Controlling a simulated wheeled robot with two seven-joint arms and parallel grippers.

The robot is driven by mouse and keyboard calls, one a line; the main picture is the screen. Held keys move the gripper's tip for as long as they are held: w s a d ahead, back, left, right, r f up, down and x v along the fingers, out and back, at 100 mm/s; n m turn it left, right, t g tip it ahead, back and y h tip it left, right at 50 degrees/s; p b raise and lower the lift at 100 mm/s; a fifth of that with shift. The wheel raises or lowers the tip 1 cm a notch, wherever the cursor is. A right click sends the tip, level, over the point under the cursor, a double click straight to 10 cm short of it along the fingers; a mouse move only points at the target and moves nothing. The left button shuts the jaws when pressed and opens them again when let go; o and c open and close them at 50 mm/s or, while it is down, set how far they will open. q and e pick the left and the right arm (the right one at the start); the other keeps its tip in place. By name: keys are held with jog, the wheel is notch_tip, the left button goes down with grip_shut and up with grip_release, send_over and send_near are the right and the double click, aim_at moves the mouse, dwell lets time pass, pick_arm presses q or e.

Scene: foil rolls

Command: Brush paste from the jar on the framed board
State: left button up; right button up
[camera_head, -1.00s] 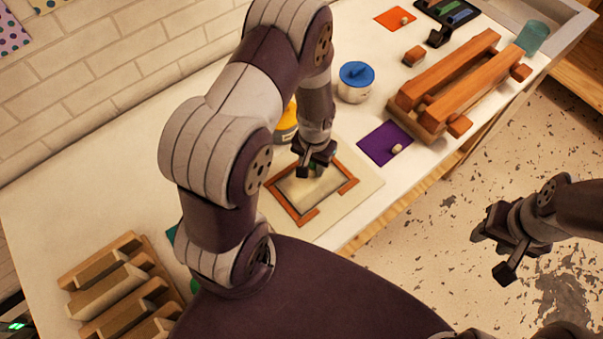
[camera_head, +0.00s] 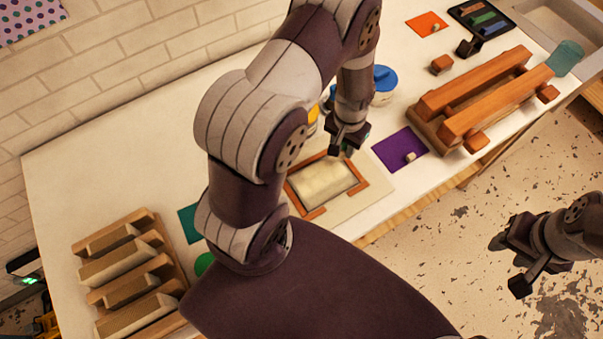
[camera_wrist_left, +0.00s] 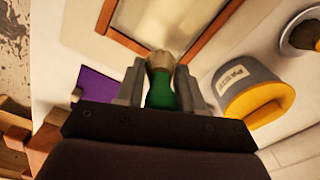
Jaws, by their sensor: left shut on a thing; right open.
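My left gripper (camera_head: 347,145) is shut on a brush with a green handle (camera_wrist_left: 160,92) and a pale tip (camera_wrist_left: 160,60). It is at the far right corner of the framed board; the head view does not show whether the brush touches anything. The framed board has a wooden border (camera_head: 308,213) around a cream panel (camera_head: 325,182); part of it shows in the wrist view (camera_wrist_left: 222,30). The paste jar, grey and yellow with a label (camera_wrist_left: 250,92), stands beside the board, mostly hidden by my arm in the head view (camera_head: 313,120). My right gripper (camera_head: 508,264) is open and empty over the floor.
A pot with a blue lid (camera_head: 384,78) stands behind the gripper. A purple mat (camera_head: 399,149) lies right of the board, with a wooden rack (camera_head: 470,118) beyond. A slotted wooden stand (camera_head: 130,275) is at front left. The table's left back is clear.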

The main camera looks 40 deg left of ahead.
pick_arm(q)
jog(key=r, duration=0.1)
jog(key=r+p, duration=0.2)
jog(key=shift+w+r, duration=0.15)
jog(key=shift+w, duration=0.15)
jog(key=shift+r+p, duration=0.25)
jog(key=shift+p, duration=0.1)
jog(key=shift+s, duration=0.2)
jog(key=shift+w, duration=0.15)
